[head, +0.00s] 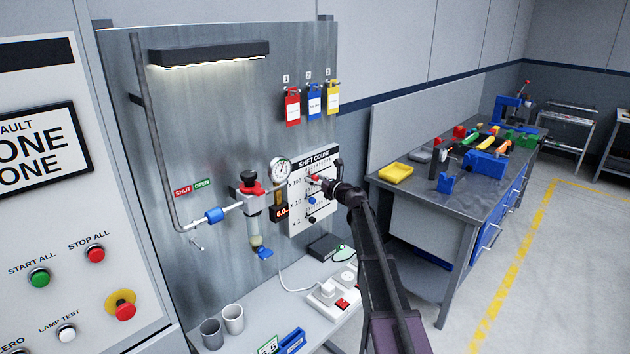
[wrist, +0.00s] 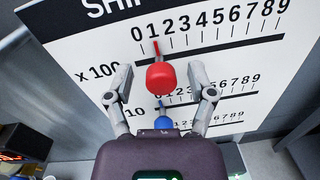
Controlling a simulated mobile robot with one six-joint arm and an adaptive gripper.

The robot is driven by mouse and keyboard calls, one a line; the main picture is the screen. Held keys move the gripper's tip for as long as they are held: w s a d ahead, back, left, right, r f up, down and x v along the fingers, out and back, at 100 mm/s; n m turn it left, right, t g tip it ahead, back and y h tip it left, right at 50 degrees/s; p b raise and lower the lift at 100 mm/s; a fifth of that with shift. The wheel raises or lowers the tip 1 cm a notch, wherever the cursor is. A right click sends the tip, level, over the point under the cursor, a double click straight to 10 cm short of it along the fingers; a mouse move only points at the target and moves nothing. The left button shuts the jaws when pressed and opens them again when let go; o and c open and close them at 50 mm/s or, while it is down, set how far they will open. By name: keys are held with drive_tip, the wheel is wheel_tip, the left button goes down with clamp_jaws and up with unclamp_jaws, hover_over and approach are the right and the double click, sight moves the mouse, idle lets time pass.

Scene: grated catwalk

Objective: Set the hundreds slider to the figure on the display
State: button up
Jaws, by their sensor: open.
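The white SHIFT COUNT board (head: 299,225) hangs on the grey panel; it also fills much of the wrist view (wrist: 85,48). Its x 100 row has a red slider knob (wrist: 162,77), whose red pointer stands at about figure 1. A small display (head: 282,212) left of the board shows lit digits that seem to start 6.0; the rest is unclear.
A blue knob (wrist: 162,123) sits on the x 10 row just below the red one. A gauge (head: 281,170) and a regulator (head: 252,205) stick out left of the board. A shelf (head: 262,310) with a power strip and cups lies below. A tool bench (head: 400,179) stands right.

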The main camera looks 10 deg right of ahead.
drive_tip(key=shift+s, duration=0.15)
drive_tip(key=v, duration=1.2)
drive_tip(key=shift+a+f, duration=0.1)
drive_tip(key=s+a+f+n+g+h, duration=0.1)
drive_tip(key=s+a+f+n+g, duration=0.9)
drive_tip(key=s+n, duration=0.55)
drive_tip(key=s+d+f+n+g+h, duration=0.1)
drive_tip(key=s+f+n+h, duration=0.3)
drive_tip(key=s+n, duration=0.4)
drive_tip(key=s+d+f+n+g+h, duration=0.1)
drive_tip(key=s+f+n+g+h, duration=0.3)
drive_tip(key=s+n, duration=0.3)
drive_tip(key=s, duration=0.5)
drive_tip(key=shift+s+d+f+n+h, duration=0.2)
drive_tip(key=shift+s+f+n+h, duration=0.1)
drive_tip(key=shift+n+h, duration=0.1)
